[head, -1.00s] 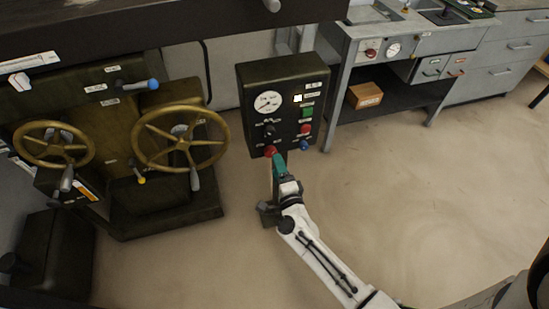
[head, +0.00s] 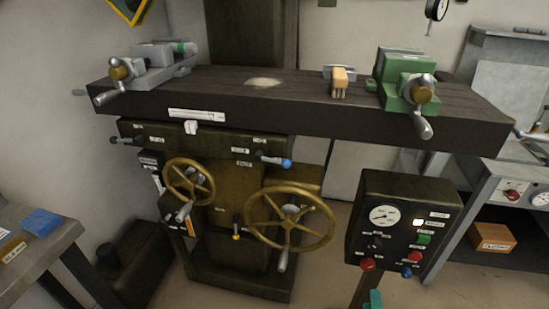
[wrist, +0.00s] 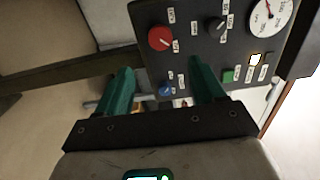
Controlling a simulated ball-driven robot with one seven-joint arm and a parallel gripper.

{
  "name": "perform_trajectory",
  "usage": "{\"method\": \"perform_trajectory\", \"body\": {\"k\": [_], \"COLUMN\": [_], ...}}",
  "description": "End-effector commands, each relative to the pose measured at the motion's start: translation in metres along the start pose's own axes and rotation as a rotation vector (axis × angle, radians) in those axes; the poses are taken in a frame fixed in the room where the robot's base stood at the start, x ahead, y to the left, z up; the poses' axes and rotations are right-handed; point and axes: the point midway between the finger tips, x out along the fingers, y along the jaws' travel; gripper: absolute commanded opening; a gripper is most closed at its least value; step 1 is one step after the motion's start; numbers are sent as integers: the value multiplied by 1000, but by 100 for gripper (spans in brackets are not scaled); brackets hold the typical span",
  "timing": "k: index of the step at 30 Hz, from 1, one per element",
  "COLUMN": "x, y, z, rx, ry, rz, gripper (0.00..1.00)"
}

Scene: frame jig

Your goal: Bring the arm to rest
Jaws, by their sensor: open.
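My gripper (wrist: 160,92) shows in the wrist view with its two green fingers apart and nothing between them. Its fingers point toward the dark control box (wrist: 200,12), which fills the top of that view. The box carries a red knob (wrist: 160,38), a blue knob (wrist: 166,90), a green button and a dial gauge. In the head view only a green tip of my gripper (head: 373,299) shows at the bottom edge, below the control box (head: 395,188). The rest of my arm is out of that view. I cannot tell the exact gap between fingers and box.
Left of the box stands a machine with two brass handwheels (head: 290,218). Above is a dark bench top (head: 300,95) with a grey vise (head: 150,65), a green vise (head: 405,75) and a brush (head: 340,82). A grey bench (head: 500,190) stands right, another table (head: 35,240) left.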

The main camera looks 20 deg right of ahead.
Motion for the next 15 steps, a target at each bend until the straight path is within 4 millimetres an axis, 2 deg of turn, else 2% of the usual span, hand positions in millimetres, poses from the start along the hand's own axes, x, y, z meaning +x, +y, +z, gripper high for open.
{"method": "perform_trajectory", "body": {"k": [5, 11, 15], "x": [1, -5, -25], "y": [-5, -28, -37], "z": [10, 65, 102], "rx": [-28, -234, -454], "ry": [-50, -348, -602], "rz": [5, 39, 81], "gripper": [68, 68, 68]}}
